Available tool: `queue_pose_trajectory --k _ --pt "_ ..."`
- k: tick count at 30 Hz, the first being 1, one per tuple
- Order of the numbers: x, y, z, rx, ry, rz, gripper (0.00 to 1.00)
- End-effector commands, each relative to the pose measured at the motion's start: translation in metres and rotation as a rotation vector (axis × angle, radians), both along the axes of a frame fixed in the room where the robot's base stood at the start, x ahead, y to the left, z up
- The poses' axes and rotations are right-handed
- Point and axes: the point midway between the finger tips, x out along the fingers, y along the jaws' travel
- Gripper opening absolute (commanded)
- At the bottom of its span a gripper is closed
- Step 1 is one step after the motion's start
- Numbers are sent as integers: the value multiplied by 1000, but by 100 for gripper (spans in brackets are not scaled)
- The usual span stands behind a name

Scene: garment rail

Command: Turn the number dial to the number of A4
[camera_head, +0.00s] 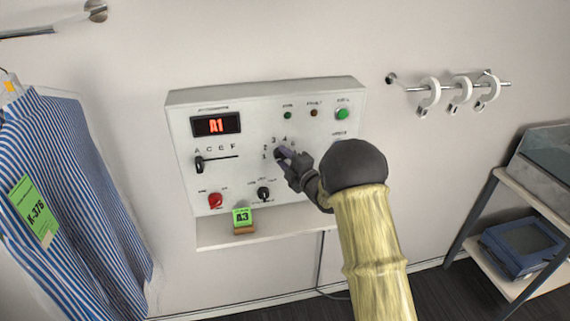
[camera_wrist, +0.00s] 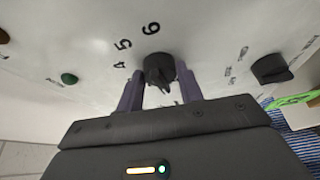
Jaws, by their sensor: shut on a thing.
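A white control panel (camera_head: 178,120) is on the wall, and its red display (camera_head: 216,125) reads A1. The black number dial (camera_wrist: 160,66) is between my fingers in the wrist view, with digits 4, 5 and 6 visible beside it. In the head view, the numbers 1 to 4 show around the dial, which my fingers mostly cover. My gripper (camera_head: 285,157) is shut on the dial. The letter slider (camera_head: 198,165) stands at A on its track marked A, C, E, F. A green tag (camera_head: 242,216) on the ledge reads A3.
A red knob (camera_head: 215,200), a black selector (camera_head: 264,194) and a green button (camera_head: 342,114) are also on the panel. A striped shirt (camera_head: 75,180) hangs left.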

Motion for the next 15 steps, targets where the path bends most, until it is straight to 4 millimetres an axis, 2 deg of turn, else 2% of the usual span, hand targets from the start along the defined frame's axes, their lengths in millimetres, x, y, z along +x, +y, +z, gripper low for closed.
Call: queue_pose_trajectory --k 1,15 --pt "0 -1 -7 24 7 -1 14" --pt "-1 0 -13 338 98 -1 14"
